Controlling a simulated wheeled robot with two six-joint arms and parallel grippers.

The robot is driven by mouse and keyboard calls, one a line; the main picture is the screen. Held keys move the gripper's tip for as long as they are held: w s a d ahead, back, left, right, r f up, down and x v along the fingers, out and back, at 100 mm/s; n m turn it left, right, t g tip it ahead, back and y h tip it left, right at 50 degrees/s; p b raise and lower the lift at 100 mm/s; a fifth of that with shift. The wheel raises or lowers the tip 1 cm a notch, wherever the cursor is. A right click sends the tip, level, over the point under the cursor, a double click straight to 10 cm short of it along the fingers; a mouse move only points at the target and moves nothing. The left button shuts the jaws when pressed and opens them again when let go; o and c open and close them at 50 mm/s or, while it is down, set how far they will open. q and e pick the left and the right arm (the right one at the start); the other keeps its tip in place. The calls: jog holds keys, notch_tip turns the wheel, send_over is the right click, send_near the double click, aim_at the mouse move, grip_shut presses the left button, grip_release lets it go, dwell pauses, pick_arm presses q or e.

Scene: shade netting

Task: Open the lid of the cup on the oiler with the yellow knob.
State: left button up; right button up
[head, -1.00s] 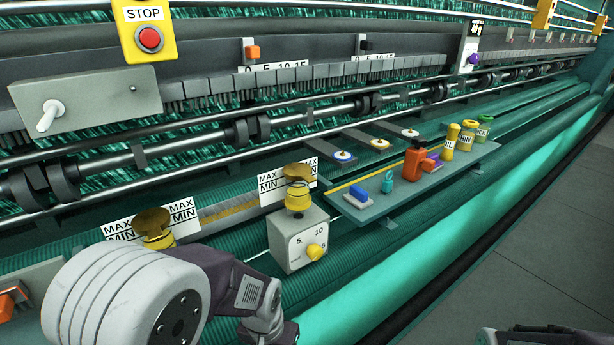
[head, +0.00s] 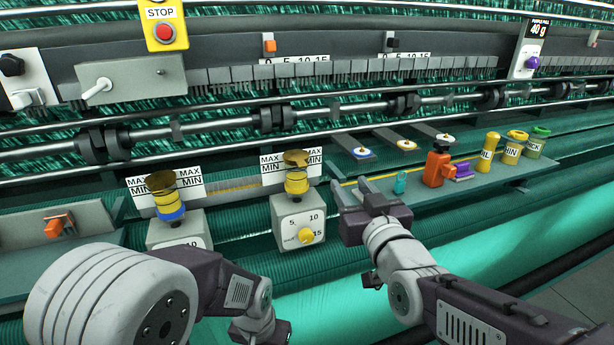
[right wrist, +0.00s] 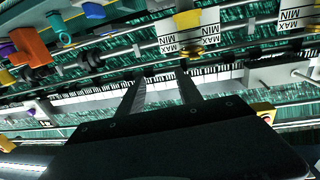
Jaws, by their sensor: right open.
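The oiler with the yellow knob (head: 305,235) is a grey box (head: 286,214) with a numbered dial, left of my right gripper. Its yellow cup (head: 297,183) stands on top, with a brass-coloured lid (head: 297,158) at its upper end; I cannot tell how far the lid is raised. My right gripper (head: 350,188) is open and empty, to the right of the cup and apart from it. In the right wrist view the open fingers (right wrist: 160,88) show with nothing between them, and the cup (right wrist: 187,19) appears upside down at the top. My left gripper's fingers are out of frame.
A second oiler (head: 170,228) with a blue-banded cup stands to the left. A grey shelf (head: 490,178) at right holds an orange device (head: 437,165) and yellow and green containers. Machine rails (head: 330,113) run behind. My left arm fills the lower left.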

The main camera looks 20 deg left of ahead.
aim_at(303, 167)
jog(key=s+a+n+y, duration=0.1)
jog(key=s+a+y, duration=0.15)
jog(key=a, duration=0.35)
jog(key=shift+g+h, duration=0.4)
jog(key=shift+h, duration=0.05)
jog(key=p+x, duration=0.2)
jog(key=x, duration=0.6)
jog(key=shift+w+a+r, duration=0.15)
jog(key=shift+w+r, duration=0.05)
jog(key=shift+w, duration=0.05)
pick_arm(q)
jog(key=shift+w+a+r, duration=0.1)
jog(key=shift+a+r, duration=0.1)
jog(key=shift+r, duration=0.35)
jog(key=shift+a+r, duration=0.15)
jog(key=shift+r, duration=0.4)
pick_arm(e)
jog(key=shift+s+d, duration=0.1)
jog(key=shift+d, duration=0.1)
grip_shut()
